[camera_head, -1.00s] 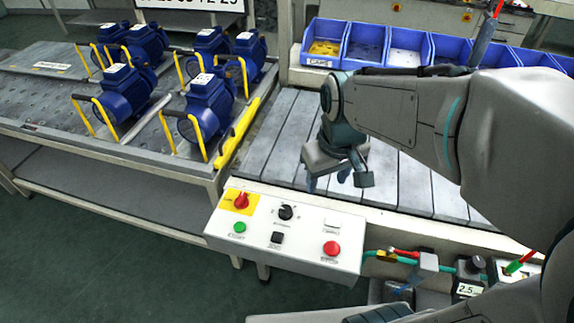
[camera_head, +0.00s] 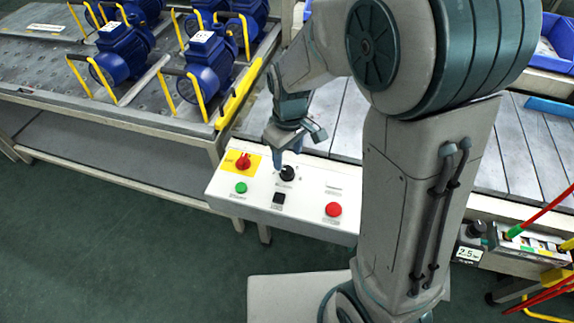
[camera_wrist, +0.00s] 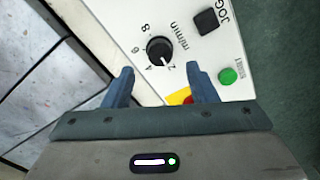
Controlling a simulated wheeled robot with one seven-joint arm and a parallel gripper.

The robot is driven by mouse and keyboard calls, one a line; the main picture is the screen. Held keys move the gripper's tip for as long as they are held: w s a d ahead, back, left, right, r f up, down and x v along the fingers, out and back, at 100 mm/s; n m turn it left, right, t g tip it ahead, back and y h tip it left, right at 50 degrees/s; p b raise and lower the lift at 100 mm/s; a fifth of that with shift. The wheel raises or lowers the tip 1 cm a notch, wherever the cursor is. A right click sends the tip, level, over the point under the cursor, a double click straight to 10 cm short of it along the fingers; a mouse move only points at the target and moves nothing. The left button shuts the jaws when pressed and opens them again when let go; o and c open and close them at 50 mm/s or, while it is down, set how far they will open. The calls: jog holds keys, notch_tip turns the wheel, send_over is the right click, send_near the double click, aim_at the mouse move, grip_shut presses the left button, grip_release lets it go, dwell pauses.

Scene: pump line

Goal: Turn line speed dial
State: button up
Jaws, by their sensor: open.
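The line speed dial is a round black knob (camera_head: 287,173) on the white control panel (camera_head: 225,210), right of the red rotary switch. It also shows in the wrist view as a black knob (camera_wrist: 157,48) with numbers around it, and its white pointer mark is near the 2. My gripper (camera_head: 278,160) is just above and behind the dial in the head view. In the wrist view the two blue fingers of my gripper (camera_wrist: 160,69) are open and empty, with the dial lying just beyond the gap. I cannot tell whether a finger touches the panel.
The panel also carries a red switch (camera_head: 243,161) on a yellow plate, a green button (camera_head: 241,188), a black button (camera_head: 279,198) and a red button (camera_head: 333,209). Blue pumps (camera_head: 123,52) stand on the table at left. A slatted conveyor (camera_head: 340,125) runs behind the panel.

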aim_at(287, 169)
notch_tip(287, 169, down, 5)
jog(key=shift+f, duration=0.1)
dwell(0.3)
jog(key=c, duration=1)
